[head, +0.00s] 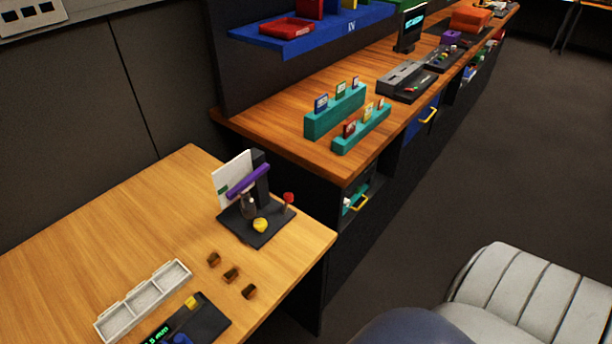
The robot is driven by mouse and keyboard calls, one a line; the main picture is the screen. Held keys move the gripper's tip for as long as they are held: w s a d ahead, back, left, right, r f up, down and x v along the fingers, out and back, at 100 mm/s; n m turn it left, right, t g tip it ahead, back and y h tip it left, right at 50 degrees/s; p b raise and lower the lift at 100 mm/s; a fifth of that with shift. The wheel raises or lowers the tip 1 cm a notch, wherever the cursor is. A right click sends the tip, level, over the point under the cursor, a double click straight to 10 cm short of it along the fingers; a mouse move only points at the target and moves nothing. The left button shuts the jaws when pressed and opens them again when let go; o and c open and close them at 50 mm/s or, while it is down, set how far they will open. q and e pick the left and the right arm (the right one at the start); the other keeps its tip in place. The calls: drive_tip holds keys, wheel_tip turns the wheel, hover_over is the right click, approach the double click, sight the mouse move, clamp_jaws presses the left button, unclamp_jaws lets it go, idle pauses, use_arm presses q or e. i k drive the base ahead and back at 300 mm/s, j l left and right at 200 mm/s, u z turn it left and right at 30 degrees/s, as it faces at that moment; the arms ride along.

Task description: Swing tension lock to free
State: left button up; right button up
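No label reading tension lock or free can be made out. A small device with a black base (250,233) stands on the light wooden desk. It carries an upright black post, a tilted purple bar (248,180), a yellow knob (260,225) and a red-topped lever (288,199). A white card (232,177) stands behind the bar. A black panel (205,325) with a green display, a yellow part and a blue rounded part is cut off by the bottom edge. I cannot tell which part is the tension lock. Neither gripper is in view.
Several small brown blocks (231,274) and a white compartment tray (145,303) lie on the light desk (90,235). A longer desk with teal card holders (335,112) adjoins behind. A grey ribbed seat (535,300) stands at lower right. Dark floor is open at right.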

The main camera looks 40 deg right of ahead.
sight(288, 197)
drive_tip(key=z, duration=1.1)
